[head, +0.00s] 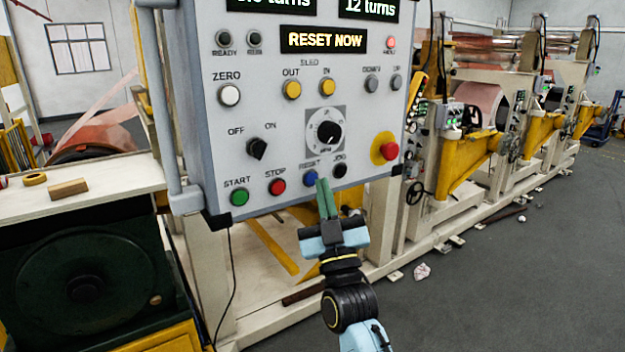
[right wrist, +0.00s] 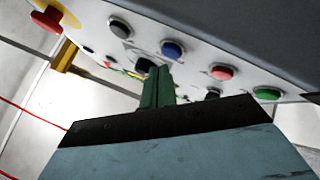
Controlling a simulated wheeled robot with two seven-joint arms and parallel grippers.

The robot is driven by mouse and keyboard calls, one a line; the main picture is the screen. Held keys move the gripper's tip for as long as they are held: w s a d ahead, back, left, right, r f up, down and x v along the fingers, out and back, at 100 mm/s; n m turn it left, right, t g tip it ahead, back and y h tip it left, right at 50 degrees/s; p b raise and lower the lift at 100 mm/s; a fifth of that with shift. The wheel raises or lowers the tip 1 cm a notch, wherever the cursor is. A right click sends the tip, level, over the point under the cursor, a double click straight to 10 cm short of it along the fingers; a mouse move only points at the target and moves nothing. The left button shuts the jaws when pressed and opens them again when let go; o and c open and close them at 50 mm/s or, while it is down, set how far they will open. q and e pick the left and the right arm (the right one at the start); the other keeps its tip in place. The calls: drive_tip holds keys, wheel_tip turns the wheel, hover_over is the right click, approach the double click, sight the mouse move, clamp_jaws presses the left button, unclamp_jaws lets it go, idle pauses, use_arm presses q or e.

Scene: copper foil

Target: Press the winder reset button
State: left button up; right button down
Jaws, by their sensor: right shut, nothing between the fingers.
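The blue reset button (head: 310,178) is on the bottom row of the grey control panel (head: 205,110), between the red stop button (head: 277,186) and a black button (head: 340,170). My right gripper (head: 325,184) is shut and empty, its green fingertips just right of and slightly below the blue button in the head view. In the right wrist view the blue button (right wrist: 172,48) shows just beyond the fingertips (right wrist: 157,72), with a gap in the picture; whether they touch the panel I cannot tell. My left gripper is not in view.
A display (head: 323,40) reads "RESET NOW". A green start button (head: 239,197) is at the lower left and a red emergency knob (head: 388,150) at the right. A bench (head: 110,180) stands left; machine rollers (head: 480,105) are behind right. The floor at right is mostly clear.

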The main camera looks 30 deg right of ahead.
drive_tip(key=shift+w, duration=0.15)
idle(0.4)
drive_tip(key=shift+w, duration=0.3)
drive_tip(key=shift+w, duration=0.45)
idle(0.7)
drive_tip(key=shift+s, duration=0.1)
drive_tip(key=shift+s+p, duration=0.3)
drive_tip(key=shift+s, duration=0.5)
drive_tip(key=s+p, duration=0.1)
drive_tip(key=s, duration=0.4)
drive_tip(key=shift+d+p, duration=0.2)
drive_tip(key=shift+p, duration=0.15)
